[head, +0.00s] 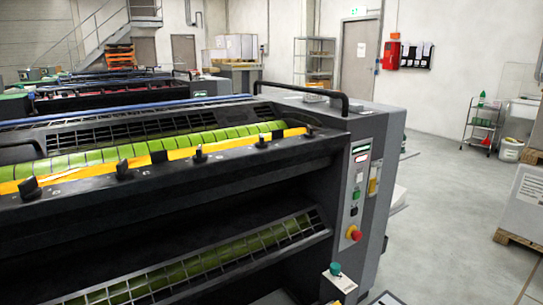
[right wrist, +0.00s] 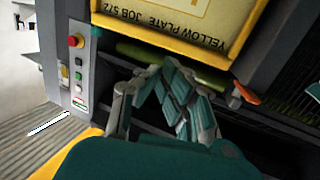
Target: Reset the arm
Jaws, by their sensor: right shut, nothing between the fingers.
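My right gripper (right wrist: 168,68) shows in the right wrist view, its fingers drawn together with nothing between them. Its fingertips point toward the dark front of the ink unit, just below a yellow plate (right wrist: 190,22) printed "YELLOW PLATE JOB 572", which appears upside down. I cannot tell whether the fingertips touch anything. The head view shows the ink unit (head: 240,190) with a green roller (head: 140,150) and a yellow strip (head: 100,176) along its top. My left gripper is not in view, and the right gripper does not show in the head view.
A control panel with a red knob (head: 353,233) is on the unit's right end; its red button also shows in the right wrist view (right wrist: 76,41). A black handrail (head: 300,89) tops the unit. Open grey floor (head: 450,210) lies to the right, with a pallet (head: 515,243) at the edge.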

